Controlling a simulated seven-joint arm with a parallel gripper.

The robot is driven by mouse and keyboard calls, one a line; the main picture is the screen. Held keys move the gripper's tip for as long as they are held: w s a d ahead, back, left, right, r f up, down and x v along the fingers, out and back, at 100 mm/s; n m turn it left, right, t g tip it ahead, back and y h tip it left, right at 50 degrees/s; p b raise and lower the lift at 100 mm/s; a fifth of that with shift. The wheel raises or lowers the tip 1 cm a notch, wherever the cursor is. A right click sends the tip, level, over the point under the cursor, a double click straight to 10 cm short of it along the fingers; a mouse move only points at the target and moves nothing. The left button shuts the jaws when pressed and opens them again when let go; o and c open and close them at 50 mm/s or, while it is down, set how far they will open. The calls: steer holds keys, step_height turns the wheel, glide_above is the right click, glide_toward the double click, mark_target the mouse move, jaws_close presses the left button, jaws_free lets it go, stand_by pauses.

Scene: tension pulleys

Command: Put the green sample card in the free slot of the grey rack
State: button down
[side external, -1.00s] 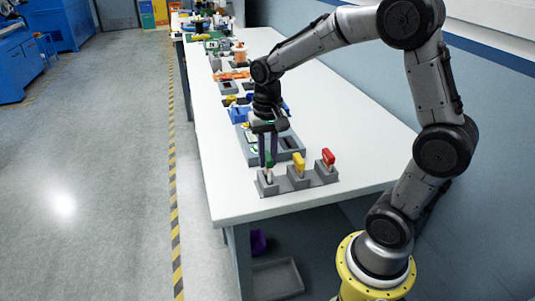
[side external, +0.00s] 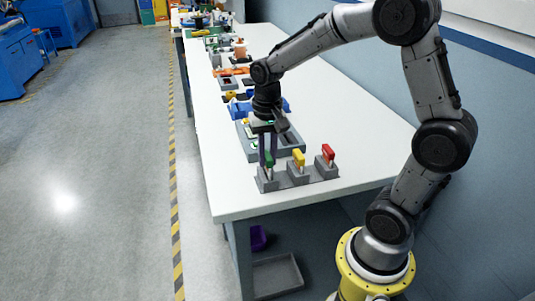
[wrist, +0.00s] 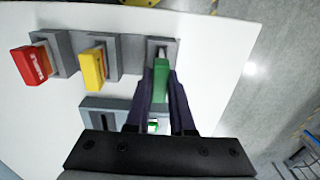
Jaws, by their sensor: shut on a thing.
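The green sample card (side external: 268,158) is upright between the two fingers of my gripper (side external: 267,160). It also shows in the wrist view (wrist: 161,82), held by the dark purple fingers (wrist: 162,95). The grey rack (side external: 298,182) stands near the table's front edge. The card is at the rack's left-end slot, which is the right-hand one in the wrist view (wrist: 163,46). Its lower end lines up with the slot, but I cannot tell how deep it sits. A yellow card (side external: 298,158) stands in the middle slot and a red card (side external: 328,153) in the right one.
A grey tray with slots (side external: 290,153) lies just behind the rack, partly hidden by my gripper. Blue and other coloured items (side external: 240,108) stand farther back along the table. The white table (side external: 345,140) is clear to the right.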

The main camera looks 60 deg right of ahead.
steer(key=shift+f, duration=0.65)
stand_by(0.3)
steer(key=shift+c, duration=1.9)
jaws_free()
steer(key=shift+r, duration=0.1)
steer(key=shift+r, duration=3.9)
